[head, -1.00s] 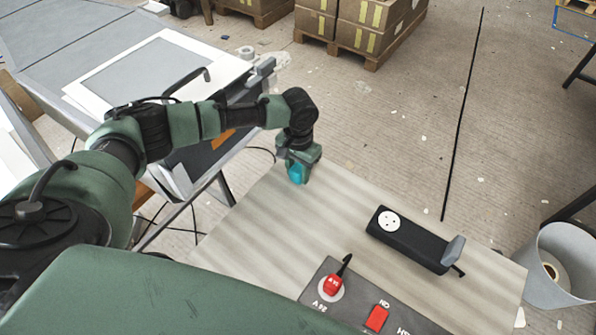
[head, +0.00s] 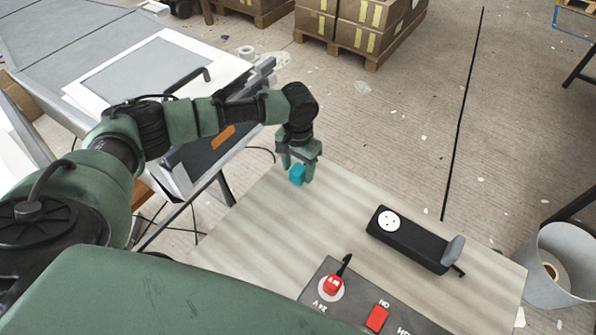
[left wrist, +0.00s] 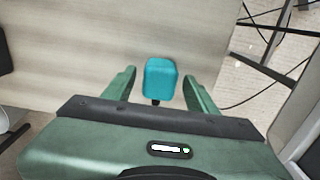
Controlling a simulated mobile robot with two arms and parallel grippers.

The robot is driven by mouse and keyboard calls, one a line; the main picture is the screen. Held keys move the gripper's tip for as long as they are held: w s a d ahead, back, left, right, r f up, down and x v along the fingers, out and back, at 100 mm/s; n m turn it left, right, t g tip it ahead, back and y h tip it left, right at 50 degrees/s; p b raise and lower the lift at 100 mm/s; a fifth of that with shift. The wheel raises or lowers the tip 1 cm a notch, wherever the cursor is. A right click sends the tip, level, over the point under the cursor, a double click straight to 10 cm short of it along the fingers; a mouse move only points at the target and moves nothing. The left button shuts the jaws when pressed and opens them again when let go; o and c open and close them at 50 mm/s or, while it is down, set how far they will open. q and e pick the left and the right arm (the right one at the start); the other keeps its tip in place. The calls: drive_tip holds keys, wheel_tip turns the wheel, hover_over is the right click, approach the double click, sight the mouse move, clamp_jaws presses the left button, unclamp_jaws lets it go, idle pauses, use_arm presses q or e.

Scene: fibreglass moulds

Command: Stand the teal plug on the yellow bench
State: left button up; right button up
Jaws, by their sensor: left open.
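The teal plug (head: 297,175) is at the far left corner of a pale, greyish wood-grain bench (head: 335,215); the bench does not look yellow here. My left gripper (head: 297,170) is over the plug, open, with one finger on each side. In the left wrist view the plug (left wrist: 160,76) is a rounded teal block between the spread fingertips of the left gripper (left wrist: 159,80), with visible gaps on both sides. A small dark part shows at its lower edge. It seems to rest on the bench; I cannot tell exactly how upright it is. My right gripper is not in view.
A black socket strip (head: 415,240) with a white round outlet lies on the bench's right side. A grey table (head: 60,45) stands behind left.

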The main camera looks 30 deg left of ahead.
sight(298, 169)
use_arm(q)
wheel_tip(298, 169, up, 10)
drive_tip(key=shift+r, duration=0.25)
drive_tip(key=shift+s, duration=0.1)
idle(0.5)
